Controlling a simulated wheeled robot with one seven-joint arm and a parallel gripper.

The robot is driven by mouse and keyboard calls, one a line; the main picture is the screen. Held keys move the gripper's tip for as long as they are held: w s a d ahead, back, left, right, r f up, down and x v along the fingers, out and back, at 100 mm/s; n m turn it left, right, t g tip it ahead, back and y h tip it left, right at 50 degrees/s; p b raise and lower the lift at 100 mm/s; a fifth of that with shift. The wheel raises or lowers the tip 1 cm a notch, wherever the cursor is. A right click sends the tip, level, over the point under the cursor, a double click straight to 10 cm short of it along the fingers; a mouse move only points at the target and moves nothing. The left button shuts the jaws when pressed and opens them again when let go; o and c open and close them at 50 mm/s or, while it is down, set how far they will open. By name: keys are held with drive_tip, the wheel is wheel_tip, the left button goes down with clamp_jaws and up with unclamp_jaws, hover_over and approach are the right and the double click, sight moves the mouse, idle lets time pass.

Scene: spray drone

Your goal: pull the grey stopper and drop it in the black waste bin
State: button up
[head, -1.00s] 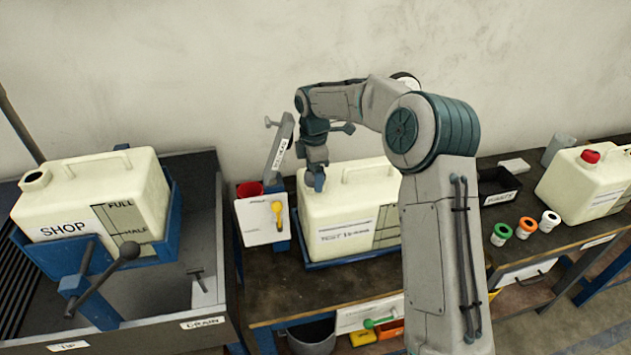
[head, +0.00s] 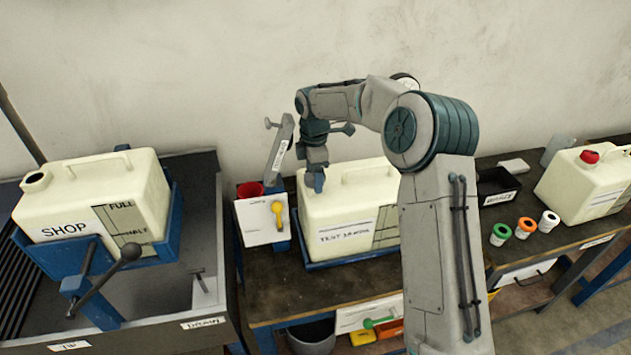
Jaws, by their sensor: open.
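My gripper (head: 318,184) points down at the left end of the middle cream canister (head: 335,215), where the canister's neck would be. It is open, but its fingers are small and partly merged with my wrist in this view. I cannot make out a grey stopper there; the gripper covers that spot. A dark round bin (head: 313,338) stands below the middle table's front edge, mostly hidden by the table. A small black box (head: 497,184) with a white label sits on the table right of my arm. I cannot tell which is the waste bin.
A blue stand with a yellow lever (head: 278,214) and a red cup (head: 249,190) stand left of the canister. The SHOP canister (head: 85,195) sits in a blue cradle over a grey sink. Several coloured caps (head: 525,228) and a red-capped canister (head: 590,185) are at right.

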drive_tip(key=c, duration=1.3)
drive_tip(key=shift+r, duration=0.1)
drive_tip(key=shift+r+p, duration=2.35)
drive_tip(key=shift+r, duration=0.6)
